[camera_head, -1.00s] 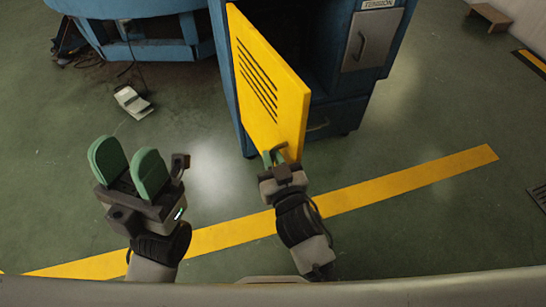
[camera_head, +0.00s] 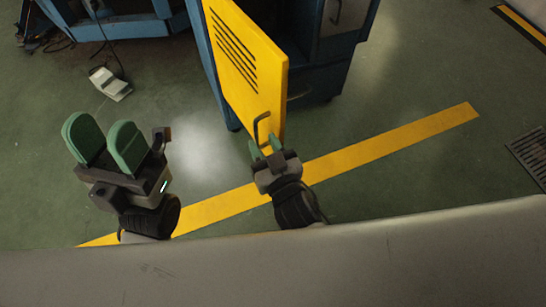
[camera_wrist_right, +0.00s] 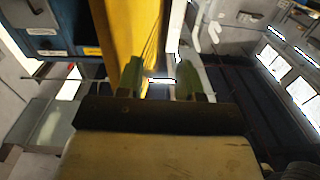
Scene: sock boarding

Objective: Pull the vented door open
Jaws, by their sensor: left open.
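The yellow vented door (camera_head: 240,62) stands swung out from the blue cabinet (camera_head: 325,72), with dark slots in its upper part. Its dark bent handle (camera_head: 259,128) is near the lower free edge. My right gripper (camera_head: 266,149) is just below the handle, its green fingers apart. In the right wrist view the right gripper (camera_wrist_right: 160,82) also has its fingers apart, with the yellow door (camera_wrist_right: 133,32) in front of them. I cannot tell whether a finger touches the door. My left gripper (camera_head: 104,143) is open and empty at the left, away from the door.
A yellow floor stripe (camera_head: 390,137) crosses the green floor below the cabinet. A pale foot pedal (camera_head: 110,83) with a cable lies at the upper left, near a blue machine (camera_head: 125,28). A floor grate (camera_head: 530,152) is at the right.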

